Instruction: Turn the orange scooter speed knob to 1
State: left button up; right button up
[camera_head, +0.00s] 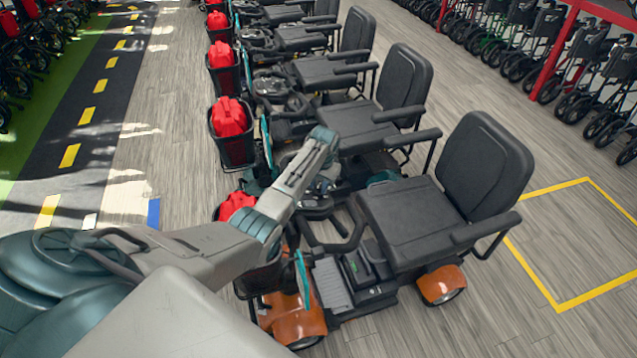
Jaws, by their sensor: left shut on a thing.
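The orange scooter (443,285) stands nearest me, with orange fenders, a dark seat and a red bag in its front basket. My left arm reaches across its front, and the wrist bends down to the tiller head. My left gripper (318,198) is small and dark here, at the handlebar console, shut on what appears to be the speed knob. The knob itself, its pointer and its numbers are hidden or too small to read. My right gripper does not show.
More scooters with red bags in their baskets (229,118) stand in a row behind, close to the arm. Wheelchairs or walkers (600,85) line a red rack at the right. A yellow floor outline (560,190) encloses bare floor right of the orange scooter.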

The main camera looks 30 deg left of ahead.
pick_arm(q)
jog(key=n, duration=0.6)
jog(key=shift+w+r+y, duration=0.1)
jog(key=shift+y, duration=0.3)
jog(key=n, duration=0.3)
jog(key=n+g, duration=0.1)
jog(key=n, duration=0.2)
jog(key=shift+w+d+n+y, duration=0.1)
jog(key=shift+n+y, duration=0.2)
jog(key=o, duration=1)
jog(key=shift+b+v, duration=1.75)
jog(key=shift+v, duration=3.65)
